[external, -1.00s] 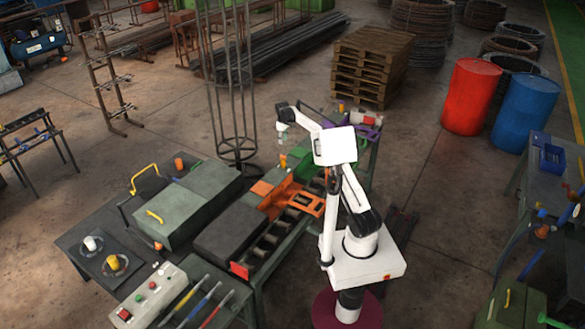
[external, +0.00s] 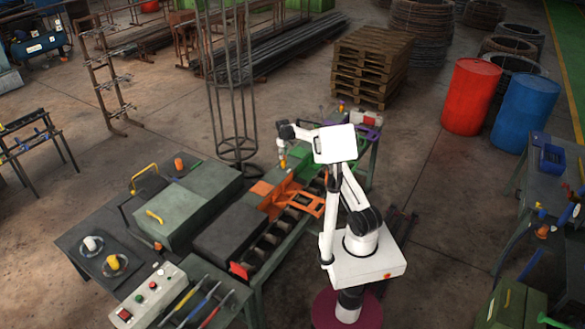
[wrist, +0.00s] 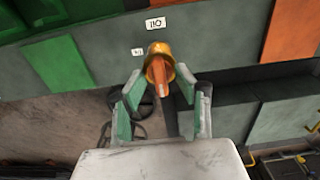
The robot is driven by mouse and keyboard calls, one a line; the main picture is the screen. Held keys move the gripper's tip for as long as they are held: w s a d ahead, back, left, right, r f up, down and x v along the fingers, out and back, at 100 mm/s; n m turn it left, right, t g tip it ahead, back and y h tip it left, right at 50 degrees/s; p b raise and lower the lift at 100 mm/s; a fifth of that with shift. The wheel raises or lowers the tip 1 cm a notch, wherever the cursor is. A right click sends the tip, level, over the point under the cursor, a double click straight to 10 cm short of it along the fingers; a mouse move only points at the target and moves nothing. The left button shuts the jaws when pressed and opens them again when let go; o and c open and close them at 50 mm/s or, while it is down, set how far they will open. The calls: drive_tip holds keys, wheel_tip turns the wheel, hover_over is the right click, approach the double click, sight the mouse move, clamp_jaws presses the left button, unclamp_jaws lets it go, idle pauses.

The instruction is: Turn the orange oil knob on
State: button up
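An orange knob (wrist: 158,72) with a golden round collar sticks out of a grey-green panel in the wrist view. It also shows as a small orange piece (external: 283,162) below my gripper in the external view. My gripper (wrist: 159,80) is open, with one green-padded finger on each side of the knob. A gap seems to show between the pads and the knob; I cannot tell whether either touches. In the external view my gripper (external: 282,151) is just above the knob, pointing down.
White labels (wrist: 155,24) sit on the panel beside the knob. An orange bracket (external: 307,201) and a dark grey box (external: 231,233) lie near my arm. Another orange knob (external: 179,163) stands by the green box (external: 172,217). A button panel (external: 149,297) is at the front.

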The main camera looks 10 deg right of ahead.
clamp_jaws()
drive_tip(key=shift+m+b, duration=0.3)
drive_tip(key=shift+f+m+b, duration=0.15)
drive_tip(key=shift+m+b, duration=0.6)
drive_tip(key=shift+m, duration=0.15)
drive_tip(key=m+b, duration=0.2)
drive_tip(key=m, duration=0.2)
drive_tip(key=shift+m+b, duration=0.3)
drive_tip(key=m+b, duration=0.2)
drive_tip(key=m, duration=0.3)
drive_tip(key=m+b, duration=0.1)
drive_tip(key=m, duration=0.4)
drive_tip(key=shift+m, duration=0.4)
drive_tip(key=shift+r, duration=0.2)
